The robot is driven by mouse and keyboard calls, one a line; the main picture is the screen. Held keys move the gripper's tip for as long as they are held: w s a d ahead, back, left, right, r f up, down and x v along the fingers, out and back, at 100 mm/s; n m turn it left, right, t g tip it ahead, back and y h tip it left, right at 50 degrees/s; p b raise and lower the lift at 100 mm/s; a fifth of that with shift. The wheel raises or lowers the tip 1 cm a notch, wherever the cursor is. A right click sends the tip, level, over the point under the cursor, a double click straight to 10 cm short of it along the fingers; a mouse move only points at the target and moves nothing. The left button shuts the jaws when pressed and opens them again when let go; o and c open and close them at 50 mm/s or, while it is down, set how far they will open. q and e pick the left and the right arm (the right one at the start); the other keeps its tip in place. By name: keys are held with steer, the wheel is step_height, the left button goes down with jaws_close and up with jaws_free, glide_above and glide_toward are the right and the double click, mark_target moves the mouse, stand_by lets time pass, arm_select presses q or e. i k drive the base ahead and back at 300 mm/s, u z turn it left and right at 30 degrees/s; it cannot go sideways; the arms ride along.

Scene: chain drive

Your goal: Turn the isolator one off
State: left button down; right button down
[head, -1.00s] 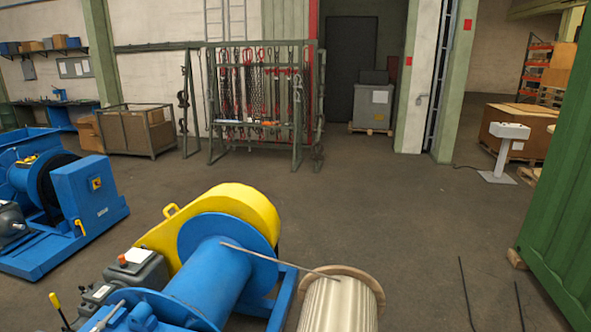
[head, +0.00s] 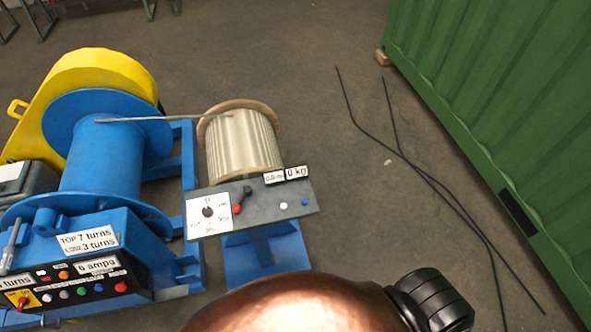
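A rotary switch with a red knob on a yellow plate (head: 20,299) is at the lower left in the head view. It looks like an isolator; its number and exact knob position are too small to tell. It sits on the black control panel (head: 80,293) of a blue winch (head: 100,165), with several coloured buttons and lamps beside it. Labels there read "6 amps" and "TOP 7 turns, LOW 3 turns". Neither of my grippers is in view.
A grey control box (head: 262,212) on a blue stand (head: 262,262) has a dial, a red-knobbed lever and kg display. Behind it stands a pale ribbed spool (head: 243,145). Black cables (head: 400,152) lie on the floor. A green container (head: 500,90) bounds the right.

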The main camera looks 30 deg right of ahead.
mark_target(23, 302)
steer(key=u, duration=1.75)
steer(key=k, duration=0.55)
steer(key=u, duration=0.7)
steer(key=i, duration=1.15)
steer(key=z, duration=0.55)
steer(key=i, duration=0.65)
steer(key=z, duration=0.55)
